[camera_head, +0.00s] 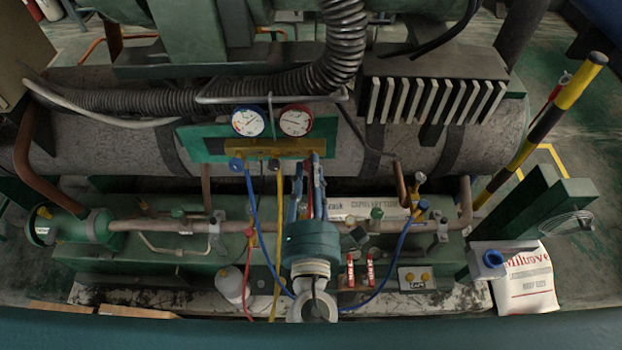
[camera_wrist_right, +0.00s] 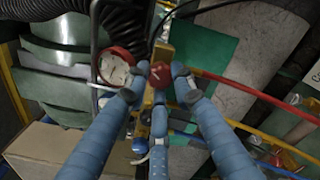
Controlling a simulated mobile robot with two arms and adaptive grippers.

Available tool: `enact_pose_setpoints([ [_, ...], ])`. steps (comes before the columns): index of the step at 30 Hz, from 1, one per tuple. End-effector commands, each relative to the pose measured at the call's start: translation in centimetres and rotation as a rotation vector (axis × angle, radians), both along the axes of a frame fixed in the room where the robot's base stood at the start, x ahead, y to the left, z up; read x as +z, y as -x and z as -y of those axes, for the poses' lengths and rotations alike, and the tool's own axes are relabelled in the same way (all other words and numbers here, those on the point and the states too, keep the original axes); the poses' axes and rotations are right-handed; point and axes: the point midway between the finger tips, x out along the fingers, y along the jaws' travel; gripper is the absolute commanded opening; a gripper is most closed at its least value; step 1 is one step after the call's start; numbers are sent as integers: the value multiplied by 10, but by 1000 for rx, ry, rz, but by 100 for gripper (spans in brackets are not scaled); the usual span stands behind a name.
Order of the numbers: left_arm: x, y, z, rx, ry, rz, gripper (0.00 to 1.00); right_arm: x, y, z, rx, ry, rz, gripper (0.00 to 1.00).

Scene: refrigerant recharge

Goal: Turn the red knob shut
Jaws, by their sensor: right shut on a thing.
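The red knob (camera_wrist_right: 160,75) shows in the right wrist view on the brass manifold block, beside a red-rimmed gauge (camera_wrist_right: 115,66). My right gripper (camera_wrist_right: 161,73) has its blue fingers on both sides of the knob and is shut on it. In the head view, my right gripper (camera_head: 308,168) reaches up to the right end of the brass manifold (camera_head: 262,147), below the red-rimmed gauge (camera_head: 295,120). There the gripper hides the knob. Its turn angle cannot be told. My left gripper is not in view.
A blue knob (camera_head: 236,163) sits at the manifold's left end, under the blue-rimmed gauge (camera_head: 248,121). Blue, yellow and red hoses hang below. A ribbed black hose (camera_head: 335,55) passes above. A white bottle (camera_head: 232,284) stands lower left of my right arm.

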Motion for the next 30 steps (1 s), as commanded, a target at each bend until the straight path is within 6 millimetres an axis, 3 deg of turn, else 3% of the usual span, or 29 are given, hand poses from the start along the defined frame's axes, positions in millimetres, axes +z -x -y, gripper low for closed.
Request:
enact_pose_setpoints([
  [1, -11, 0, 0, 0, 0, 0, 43, -9, 1, -1, 2, -48, -7, 0],
  [15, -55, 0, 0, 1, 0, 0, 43, -9, 1, -1, 1, -489, -8, 0],
  [30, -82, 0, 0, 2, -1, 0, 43, -6, 1, -2, 0, -801, -10, 0],
])
